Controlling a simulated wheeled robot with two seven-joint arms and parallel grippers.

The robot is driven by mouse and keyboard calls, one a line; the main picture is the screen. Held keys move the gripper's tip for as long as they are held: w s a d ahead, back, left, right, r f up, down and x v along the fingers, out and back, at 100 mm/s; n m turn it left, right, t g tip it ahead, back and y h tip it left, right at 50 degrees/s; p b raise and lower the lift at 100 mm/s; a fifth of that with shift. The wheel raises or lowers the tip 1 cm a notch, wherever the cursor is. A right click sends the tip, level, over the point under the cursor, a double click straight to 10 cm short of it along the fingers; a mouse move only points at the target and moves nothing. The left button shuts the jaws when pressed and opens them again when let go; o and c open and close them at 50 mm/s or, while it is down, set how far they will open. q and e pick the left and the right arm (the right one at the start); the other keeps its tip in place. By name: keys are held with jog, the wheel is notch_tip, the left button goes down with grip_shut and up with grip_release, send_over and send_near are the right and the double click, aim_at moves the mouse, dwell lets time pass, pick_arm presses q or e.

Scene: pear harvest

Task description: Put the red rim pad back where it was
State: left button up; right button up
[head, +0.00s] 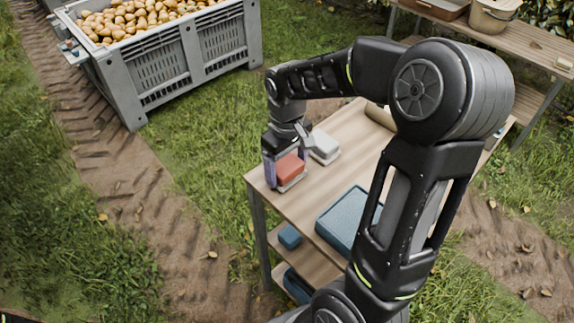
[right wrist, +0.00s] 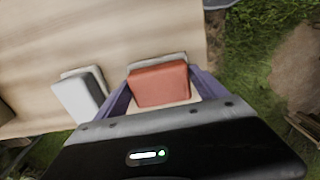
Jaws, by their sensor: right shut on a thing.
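The red rim pad (head: 290,168) is a small block between the fingers of my right gripper (head: 284,172), at the far left corner of the wooden table. My right gripper is shut on the pad; in the right wrist view its purple fingers (right wrist: 160,95) press against both sides of the red pad (right wrist: 160,84). A pale grey base shows along the pad's edge. I cannot tell whether the pad touches the tabletop. A white-grey pad (head: 324,148) lies beside it on the table and also shows in the right wrist view (right wrist: 82,96). My left gripper is not in view.
The wooden table (head: 280,203) also holds a blue tray (head: 346,212), partly behind my right arm. Blue items (head: 289,237) sit on its lower shelves. A large grey crate (head: 165,66) of pears stands at upper left. A wooden bench (head: 540,42) with containers is at upper right.

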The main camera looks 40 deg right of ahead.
aim_at(287, 165)
jog(key=shift+f, duration=0.1)
jog(key=o, duration=1.5)
jog(key=shift+o, duration=0.2)
notch_tip(287, 165, up, 12)
